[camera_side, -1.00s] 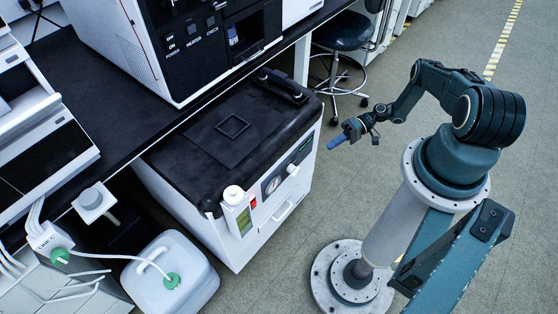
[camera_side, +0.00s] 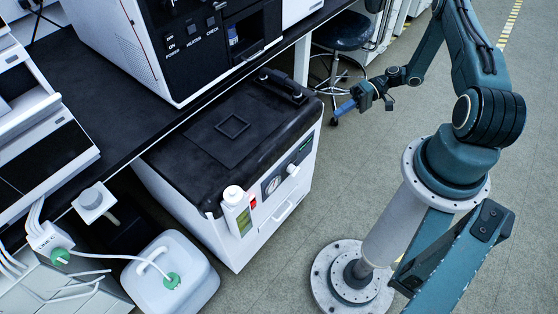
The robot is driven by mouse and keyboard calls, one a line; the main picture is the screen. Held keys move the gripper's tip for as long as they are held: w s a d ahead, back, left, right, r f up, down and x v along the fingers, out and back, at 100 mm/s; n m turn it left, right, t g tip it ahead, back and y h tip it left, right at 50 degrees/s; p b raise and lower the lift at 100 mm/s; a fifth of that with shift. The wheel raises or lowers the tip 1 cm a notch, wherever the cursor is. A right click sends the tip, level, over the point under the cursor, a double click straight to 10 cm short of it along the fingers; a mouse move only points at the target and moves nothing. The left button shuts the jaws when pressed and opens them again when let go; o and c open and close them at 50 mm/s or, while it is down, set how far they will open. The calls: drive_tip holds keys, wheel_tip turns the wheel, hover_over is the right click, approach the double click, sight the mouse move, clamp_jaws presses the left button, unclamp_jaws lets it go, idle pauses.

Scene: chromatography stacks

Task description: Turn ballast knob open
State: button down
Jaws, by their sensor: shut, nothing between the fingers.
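A white pump cabinet with a black top (camera_side: 236,130) stands under the bench. Its front panel carries a round gauge (camera_side: 273,185) and a white knob (camera_side: 292,169) to the right of the gauge. I take this knob to be the ballast knob; its marking is too small to read. My gripper (camera_side: 345,108) is shut and empty, with blue fingertips pointing left. It hangs in the air to the upper right of the cabinet's front, apart from the knob.
A white bottle (camera_side: 233,196) is fixed at the cabinet's front left, beside a red switch (camera_side: 253,202). A black handle (camera_side: 283,85) sits on the cabinet top. A stool (camera_side: 341,32) stands behind my gripper. A white jug (camera_side: 172,275) stands at lower left. Open floor lies right of the cabinet.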

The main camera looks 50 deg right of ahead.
drive_tip(key=w+a+f+m+g+h, duration=0.1)
drive_tip(key=w+a+f+g+h, duration=0.15)
drive_tip(key=a+h, duration=0.35)
drive_tip(key=w+a+f+g+h, duration=0.1)
drive_tip(key=a+f+g+h, duration=0.15)
drive_tip(key=a, duration=0.65)
wheel_tip(320, 180, up, 6)
drive_tip(key=a+f+n+t+h, duration=0.1)
drive_tip(key=a+n+t+h, duration=0.1)
drive_tip(key=n+t+h, duration=0.3)
drive_tip(key=f, duration=0.1)
drive_tip(key=f+g, duration=0.1)
drive_tip(key=f, duration=0.1)
drive_tip(key=s+f+m+g+h, duration=0.1)
drive_tip(key=shift+f, duration=0.3)
drive_tip(key=shift+f, duration=0.1)
hover_over(298, 170)
drive_tip(key=a, duration=0.1)
wheel_tip(298, 170, down, 11)
drive_tip(key=shift+w+r, duration=0.1)
drive_tip(key=shift+d+f, duration=0.25)
drive_tip(key=shift+f, duration=0.3)
drive_tip(key=shift+d+f, duration=0.2)
drive_tip(key=shift+f, duration=0.35)
drive_tip(key=shift+d+f, duration=0.1)
